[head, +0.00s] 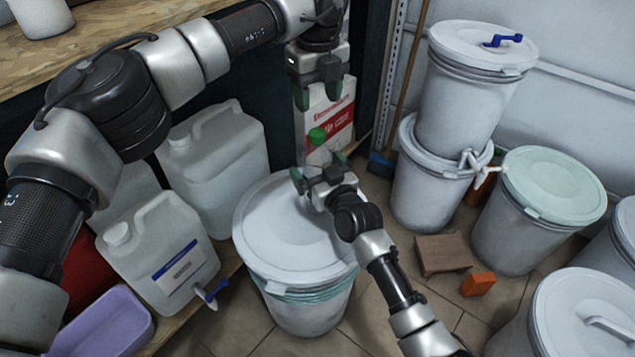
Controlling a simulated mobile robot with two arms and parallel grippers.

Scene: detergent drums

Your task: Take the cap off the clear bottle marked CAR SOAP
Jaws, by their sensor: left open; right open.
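A small round green cap-like thing (317,136) shows between my two grippers, in front of a red and white box. The body of a clear bottle under it cannot be made out, and no CAR SOAP marking is readable. My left gripper (323,102) points down above the green thing, open, its fingers apart and not touching it. My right gripper (321,172) is just below the green thing, above the far part of a white drum's lid. It is open; whether it surrounds a bottle cannot be told.
The lidded white drum (285,245) stands below my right gripper. The red and white box (340,125) stands behind. A white jug (165,260) with a blue tap, another jug (225,165) and a purple tub (105,322) are left. Stacked drums (462,100) and a green-lidded drum (520,235) are right.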

